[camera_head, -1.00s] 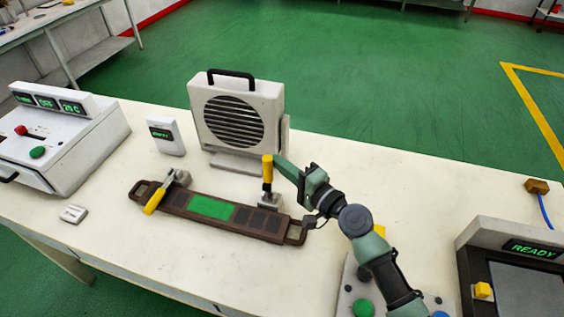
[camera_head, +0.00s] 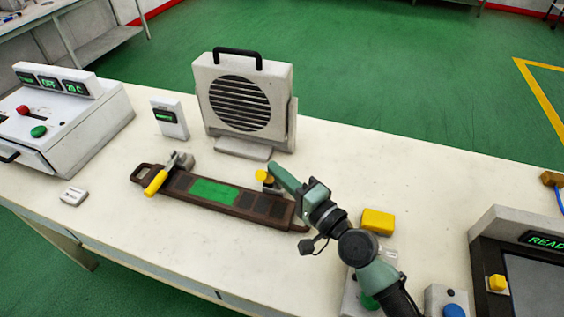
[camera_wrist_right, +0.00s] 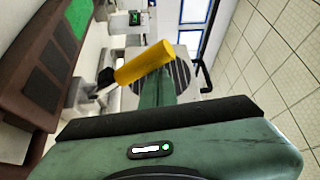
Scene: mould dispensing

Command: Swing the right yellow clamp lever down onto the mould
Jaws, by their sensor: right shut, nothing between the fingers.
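The mould (camera_head: 275,209) is a long brown tray with a green panel, lying on the white table. The right yellow clamp lever (camera_head: 264,176) is at its back edge near the right end. Its handle looks short in the head view, tilted rather than flat on the mould. My right gripper (camera_head: 277,172) is shut and empty, its fingers right beside the handle. The handle (camera_wrist_right: 145,62) crosses in front of the closed fingers in the right wrist view; I cannot tell if they touch. The left yellow lever (camera_head: 156,182) lies down across the mould's left end. My left gripper is out of view.
A fan unit (camera_head: 240,100) stands behind the mould. A small display box (camera_head: 170,118) and a white machine (camera_head: 60,125) are to the left. A yellow block (camera_head: 378,221) and a READY panel (camera_head: 520,255) are to the right.

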